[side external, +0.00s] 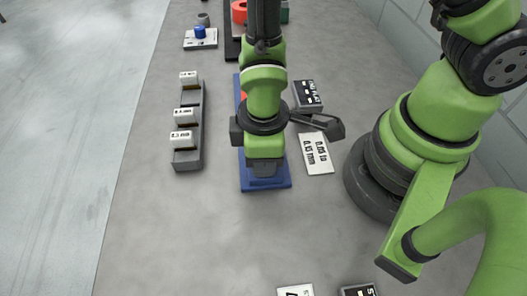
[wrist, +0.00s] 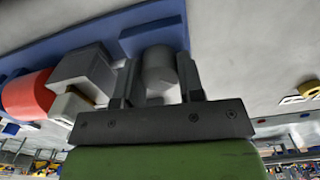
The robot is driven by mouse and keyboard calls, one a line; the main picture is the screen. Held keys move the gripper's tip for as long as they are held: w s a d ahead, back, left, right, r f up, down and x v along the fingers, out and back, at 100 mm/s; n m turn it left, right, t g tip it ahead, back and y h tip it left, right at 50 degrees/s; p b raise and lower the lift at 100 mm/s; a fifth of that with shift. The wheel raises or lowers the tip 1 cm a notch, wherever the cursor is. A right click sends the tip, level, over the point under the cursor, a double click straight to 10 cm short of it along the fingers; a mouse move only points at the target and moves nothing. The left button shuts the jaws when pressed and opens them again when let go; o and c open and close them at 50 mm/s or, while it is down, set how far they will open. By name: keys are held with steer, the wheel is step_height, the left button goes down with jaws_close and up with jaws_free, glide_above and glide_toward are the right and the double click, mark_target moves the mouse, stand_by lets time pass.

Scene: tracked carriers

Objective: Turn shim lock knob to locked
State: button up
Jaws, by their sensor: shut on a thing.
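The blue base plate (side external: 284,184) lies lengthwise under my wrist, and its near end shows. In the wrist view, the same plate (wrist: 95,32) carries a red cylinder (wrist: 25,97), a grey block (wrist: 85,72) and a grey round knob (wrist: 159,68) near its end. My gripper (wrist: 157,84) has one finger on each side of this knob and is shut on it. In the side external view, my gripper (side external: 265,172) points down at the near end of the plate, and the knob is hidden. No marking shows which way the knob is turned.
A grey rack (side external: 189,160) with white-labelled blocks stands left of the plate. A small fixture with a blue knob (side external: 200,32) is farther back. The near bench is mostly clear.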

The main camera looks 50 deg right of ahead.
steer(key=n, duration=0.3)
steer(key=shift+n, duration=0.4)
steer(key=shift+s+n, duration=0.1)
steer(key=shift+n, duration=1.8)
steer(key=o, duration=0.9)
step_height(320, 180, up, 10)
